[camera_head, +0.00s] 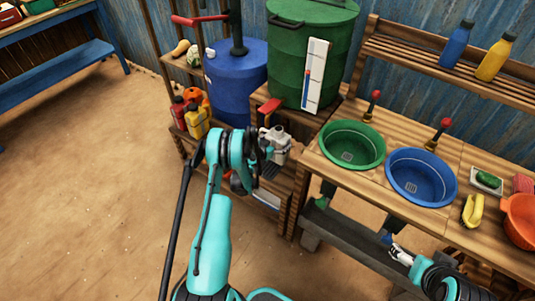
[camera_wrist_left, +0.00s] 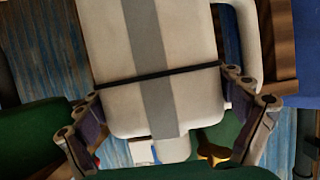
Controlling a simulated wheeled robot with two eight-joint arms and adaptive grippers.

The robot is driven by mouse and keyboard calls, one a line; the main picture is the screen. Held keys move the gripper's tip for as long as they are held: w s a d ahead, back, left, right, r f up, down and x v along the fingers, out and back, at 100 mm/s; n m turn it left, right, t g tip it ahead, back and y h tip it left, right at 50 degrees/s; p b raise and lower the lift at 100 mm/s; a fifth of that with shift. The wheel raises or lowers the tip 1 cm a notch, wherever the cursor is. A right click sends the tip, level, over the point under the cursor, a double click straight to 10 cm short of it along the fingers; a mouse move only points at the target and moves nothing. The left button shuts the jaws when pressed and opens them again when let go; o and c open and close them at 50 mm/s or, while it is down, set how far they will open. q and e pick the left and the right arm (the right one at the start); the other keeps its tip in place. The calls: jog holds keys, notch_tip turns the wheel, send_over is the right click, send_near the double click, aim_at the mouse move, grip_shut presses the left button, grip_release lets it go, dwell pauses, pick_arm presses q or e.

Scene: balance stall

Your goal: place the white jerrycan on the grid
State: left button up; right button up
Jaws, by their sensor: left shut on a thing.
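The white jerrycan (camera_head: 277,142) is in the middle of the head view, under the green barrel's shelf front. In the left wrist view the jerrycan (camera_wrist_left: 180,45) fills the upper middle, with a grey stripe and a dark band. My left gripper (camera_head: 265,150) is shut on it, with one finger at each side in the wrist view. A small dark slatted patch (camera_head: 270,170) shows just below the jerrycan; it may be the grid, partly hidden by my arm. I cannot tell whether the jerrycan touches it. My right gripper (camera_head: 402,254) is at the lower right, near the dark ledge.
The green barrel (camera_head: 310,55) stands above, with a red-handled tap (camera_head: 269,106). A blue barrel (camera_head: 238,80) and small jerrycans (camera_head: 195,122) are to the left. A counter with green (camera_head: 352,145) and blue basins (camera_head: 421,177) is to the right. The floor at left is clear.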

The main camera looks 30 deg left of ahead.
pick_arm(q)
jog(key=a+f, duration=0.1)
jog(key=a+f+b, duration=0.1)
jog(key=a, duration=0.1)
jog(key=s+a+f, duration=0.1)
jog(key=a, duration=0.1)
jog(key=shift+f, duration=0.2)
notch_tip(320, 180, down, 4)
jog(key=b, duration=0.2)
jog(key=shift+a+f+b, duration=0.1)
jog(key=shift+b, duration=0.2)
jog(key=o, duration=1)
jog(key=shift+o, duration=0.2)
